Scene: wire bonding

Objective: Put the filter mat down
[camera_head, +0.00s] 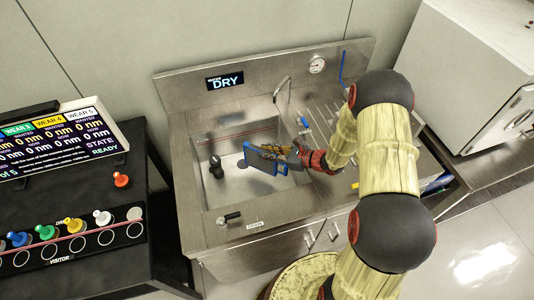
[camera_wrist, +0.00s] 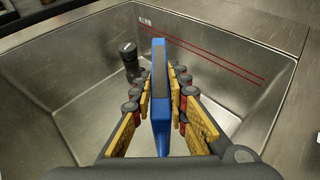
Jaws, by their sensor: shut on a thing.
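The filter mat looks like a flat blue-framed panel (camera_wrist: 160,85) with a dark grey edge strip, standing on edge between my fingers in the wrist view. In the head view the blue frame (camera_head: 262,160) is over the sink basin. My gripper (camera_wrist: 162,95) is shut on it, with yellow and red finger pads on both sides. In the head view my gripper (camera_head: 284,158) reaches in from the right, above the basin. The mat appears held above the basin floor; the exact gap cannot be told.
The steel sink basin (camera_head: 240,192) has a black upright fitting (camera_head: 216,166) inside, which also shows in the wrist view (camera_wrist: 129,60). A faucet (camera_head: 281,88) and a "DRY" display (camera_head: 226,81) are behind. A ribbed drainboard (camera_head: 322,112) lies right.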

